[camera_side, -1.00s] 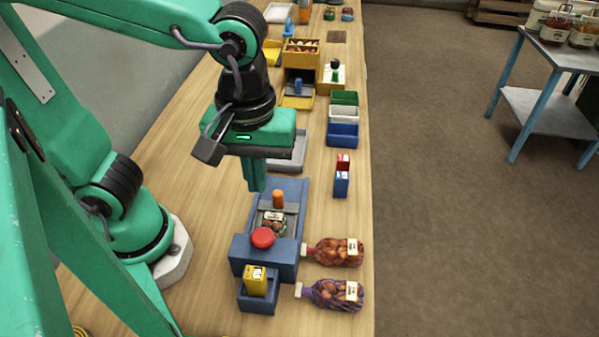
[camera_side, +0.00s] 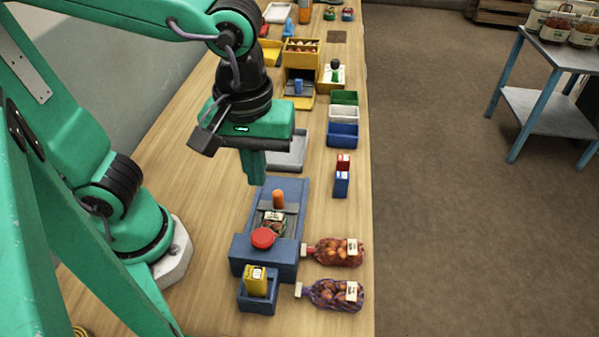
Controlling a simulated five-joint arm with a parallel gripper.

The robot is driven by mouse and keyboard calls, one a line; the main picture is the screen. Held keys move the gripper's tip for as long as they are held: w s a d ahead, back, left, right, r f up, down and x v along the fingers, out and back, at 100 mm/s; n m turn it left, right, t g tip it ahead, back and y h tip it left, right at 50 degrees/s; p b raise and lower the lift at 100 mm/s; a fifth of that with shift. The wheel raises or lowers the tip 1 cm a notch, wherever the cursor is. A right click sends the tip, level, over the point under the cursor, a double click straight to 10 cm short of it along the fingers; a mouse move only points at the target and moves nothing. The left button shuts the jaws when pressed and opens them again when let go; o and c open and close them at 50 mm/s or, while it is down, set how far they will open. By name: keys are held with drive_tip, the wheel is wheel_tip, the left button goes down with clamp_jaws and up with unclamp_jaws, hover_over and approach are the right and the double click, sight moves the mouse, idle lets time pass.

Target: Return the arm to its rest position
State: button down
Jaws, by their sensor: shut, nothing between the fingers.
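My gripper (camera_side: 254,180) hangs over the wooden bench with its green fingers together and nothing between them. It points down, above the back left of a blue machine (camera_side: 268,255), and appears apart from it. The machine has a red button (camera_side: 263,238) on its front part and an orange knob (camera_side: 278,199) behind it. A small labelled dark sack (camera_side: 273,222) lies in the machine, partly hidden by the button. My arm reaches in from the left at the top of the view.
Two net sacks (camera_side: 338,251) (camera_side: 335,294) lie at the bench's right edge. A blue box with a yellow packet (camera_side: 257,281) stands in front of the machine. A grey tray (camera_side: 290,152), coloured bins (camera_side: 343,115) and a red-blue holder (camera_side: 342,178) stand behind. Bare bench (camera_side: 190,180) lies left.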

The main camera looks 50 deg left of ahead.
drive_tip(key=w+a+m+t, duration=0.2)
drive_tip(key=a+m, duration=0.2)
drive_tip(key=a, duration=0.4)
drive_tip(key=w+a+r+m+t, duration=0.1)
drive_tip(key=w+a+m+t, duration=0.1)
drive_tip(key=a, duration=0.5)
drive_tip(key=shift+a+m+t, duration=0.35)
drive_tip(key=shift+m+t, duration=0.35)
drive_tip(key=shift+m, duration=0.6)
drive_tip(key=shift+r, duration=0.1)
